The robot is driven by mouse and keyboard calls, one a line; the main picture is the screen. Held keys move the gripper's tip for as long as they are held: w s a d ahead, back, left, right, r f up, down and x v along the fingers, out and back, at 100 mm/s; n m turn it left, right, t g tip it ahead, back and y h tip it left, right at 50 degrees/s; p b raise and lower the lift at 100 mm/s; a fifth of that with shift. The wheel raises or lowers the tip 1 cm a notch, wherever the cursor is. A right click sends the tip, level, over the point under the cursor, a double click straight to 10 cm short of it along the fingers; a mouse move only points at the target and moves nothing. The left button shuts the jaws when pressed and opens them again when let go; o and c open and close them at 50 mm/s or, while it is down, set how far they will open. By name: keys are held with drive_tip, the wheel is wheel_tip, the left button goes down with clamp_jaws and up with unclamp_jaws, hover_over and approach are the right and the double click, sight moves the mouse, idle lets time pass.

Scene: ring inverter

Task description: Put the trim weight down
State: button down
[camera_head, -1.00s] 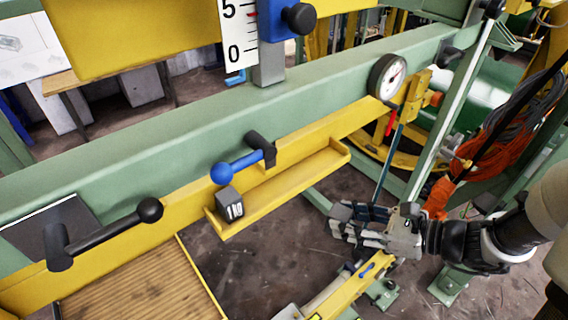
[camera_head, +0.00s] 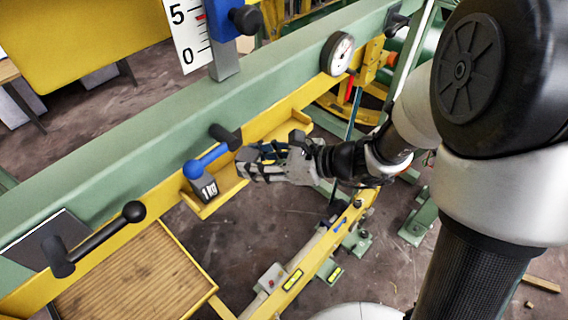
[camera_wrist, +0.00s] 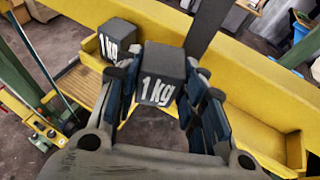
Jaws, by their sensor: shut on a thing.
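My gripper (camera_head: 250,164) is shut on a dark grey trim weight (camera_wrist: 163,74) marked "1 kg", best seen in the wrist view (camera_wrist: 161,98). In the head view the held weight is mostly hidden by the fingers. The fingers are by the yellow tray (camera_head: 205,209), which also shows behind the held weight in the wrist view (camera_wrist: 245,122). Whether the held weight touches the tray I cannot tell. A second 1 kg weight (camera_head: 204,188) sits at the tray's left end, apart from the held one; it also shows in the wrist view (camera_wrist: 117,36).
A blue-knobbed lever (camera_head: 207,160) stands just above the second weight. A black lever (camera_head: 105,238) is farther left. The green beam (camera_head: 120,150) runs behind the tray. A round dial (camera_head: 338,54) is at upper right. A wooden board (camera_head: 135,275) lies lower left.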

sight(235, 161)
drive_tip(key=a, duration=0.2)
drive_tip(key=w+a, duration=0.2)
drive_tip(key=a, duration=0.1)
drive_tip(key=shift+a+p, duration=0.35)
wheel_tip(235, 161, down, 3)
drive_tip(key=shift+r, duration=0.2)
drive_tip(key=shift+f, duration=0.4)
drive_tip(key=shift+f, duration=0.15)
drive_tip(key=c, duration=1)
unclamp_jaws()
drive_tip(key=shift+s+d, duration=0.1)
drive_tip(key=shift+c, duration=0.2)
